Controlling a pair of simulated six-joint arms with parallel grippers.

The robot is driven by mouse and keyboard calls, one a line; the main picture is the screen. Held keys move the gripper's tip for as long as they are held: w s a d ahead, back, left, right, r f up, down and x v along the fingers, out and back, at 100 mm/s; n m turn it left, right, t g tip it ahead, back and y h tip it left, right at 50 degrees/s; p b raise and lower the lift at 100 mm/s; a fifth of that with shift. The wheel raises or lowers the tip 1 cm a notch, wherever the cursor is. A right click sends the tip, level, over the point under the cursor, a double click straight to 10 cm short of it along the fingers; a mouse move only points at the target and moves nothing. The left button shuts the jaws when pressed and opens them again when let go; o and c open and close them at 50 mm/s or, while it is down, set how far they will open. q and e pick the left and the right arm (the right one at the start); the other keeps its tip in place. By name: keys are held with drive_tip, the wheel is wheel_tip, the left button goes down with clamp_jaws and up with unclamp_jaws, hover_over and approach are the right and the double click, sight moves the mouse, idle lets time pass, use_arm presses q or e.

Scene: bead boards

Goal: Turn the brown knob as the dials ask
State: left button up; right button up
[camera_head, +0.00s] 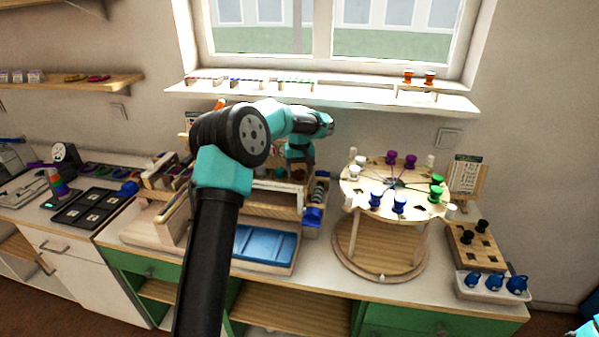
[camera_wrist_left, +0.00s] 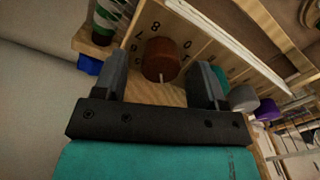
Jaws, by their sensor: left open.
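The brown knob (camera_wrist_left: 160,58) sits on a wooden panel in the left wrist view, with printed figures around it, among them an 8 and a 7. A short pale mark shows at its lower edge. My left gripper (camera_wrist_left: 160,70) is open, with one finger on each side of the knob; I cannot tell whether either finger touches it. In the head view my left gripper (camera_head: 299,162) is over the wooden unit at the middle of the counter, and its fingertips are hard to make out. My right gripper is not in view. The dials cannot be read.
A grey knob (camera_wrist_left: 242,98) and a purple knob (camera_wrist_left: 267,110) are to the right of the brown one. A blue tray (camera_head: 264,247) lies in front of the unit. A round wooden stand (camera_head: 382,262) with coloured spools is to its right.

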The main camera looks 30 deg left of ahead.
use_arm(q)
drive_tip(key=shift+f, duration=0.45)
drive_tip(key=c, duration=0.9)
